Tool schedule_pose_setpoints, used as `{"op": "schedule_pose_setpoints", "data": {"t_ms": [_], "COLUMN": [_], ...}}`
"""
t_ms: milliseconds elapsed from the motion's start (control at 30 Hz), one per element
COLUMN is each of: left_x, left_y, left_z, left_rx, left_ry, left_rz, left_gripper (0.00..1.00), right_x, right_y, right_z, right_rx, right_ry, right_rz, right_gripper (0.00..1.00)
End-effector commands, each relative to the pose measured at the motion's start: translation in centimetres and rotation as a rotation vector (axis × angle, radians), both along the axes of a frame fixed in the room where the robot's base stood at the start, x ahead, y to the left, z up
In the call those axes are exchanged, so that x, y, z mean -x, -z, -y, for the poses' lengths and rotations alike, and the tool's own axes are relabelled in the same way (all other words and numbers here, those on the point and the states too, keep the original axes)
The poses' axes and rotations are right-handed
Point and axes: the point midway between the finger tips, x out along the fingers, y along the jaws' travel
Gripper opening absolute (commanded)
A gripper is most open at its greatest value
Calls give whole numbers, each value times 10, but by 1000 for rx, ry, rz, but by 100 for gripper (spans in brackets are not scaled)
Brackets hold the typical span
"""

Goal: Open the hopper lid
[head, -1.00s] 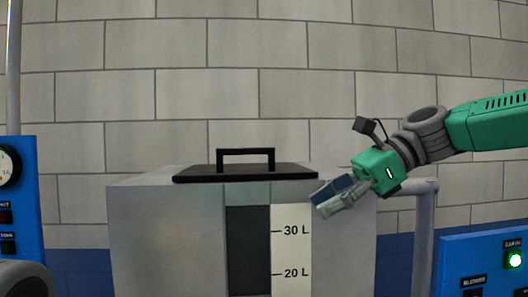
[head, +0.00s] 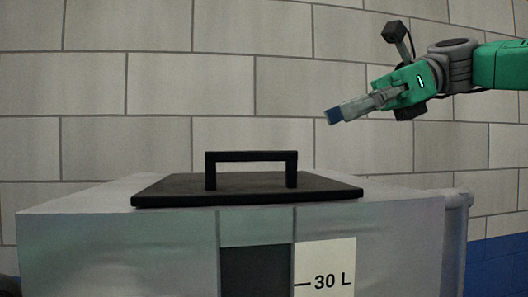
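The hopper (head: 120,240) is a large grey metal box in the lower part of the head view. Its black lid (head: 245,188) lies flat on top, with a black bar handle (head: 251,156) standing up from its middle. My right gripper (head: 334,115) is above and to the right of the handle, apart from it, pointing left and slightly down. Its fingers appear close together, seen from the side, and I cannot tell whether there is a gap between them. Nothing shows in it. My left gripper is not in view.
A grey pipe (head: 457,220) stands at the hopper's right side. A white label (head: 325,268) reading 30 L and a dark window (head: 256,272) are on the hopper front. A block wall (head: 190,80) is behind. The space above the lid is clear.

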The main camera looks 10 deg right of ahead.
Motion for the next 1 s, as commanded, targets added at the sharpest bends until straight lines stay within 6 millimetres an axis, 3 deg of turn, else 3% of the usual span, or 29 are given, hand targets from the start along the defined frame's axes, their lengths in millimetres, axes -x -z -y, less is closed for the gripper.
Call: {"op": "schedule_pose_setpoints", "data": {"t_ms": [167,367,733,867,1000], "left_x": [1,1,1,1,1], "left_y": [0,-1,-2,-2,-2], "left_z": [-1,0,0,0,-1], "left_rx": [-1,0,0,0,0], "left_ry": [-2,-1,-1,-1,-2], "left_rz": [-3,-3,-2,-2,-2], "left_gripper": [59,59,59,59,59], "right_x": [1,-4,-1,-2,-3], "right_y": [12,32,50,52,53], "right_z": [-13,-42,-110,-119,-115], "right_rx": [-5,-14,-5,-2,-6], "right_ry": [-4,-3,0,-1,0], "right_rz": [-2,-6,-2,-1,-2], "right_gripper": [32,32,32,32,32]}}
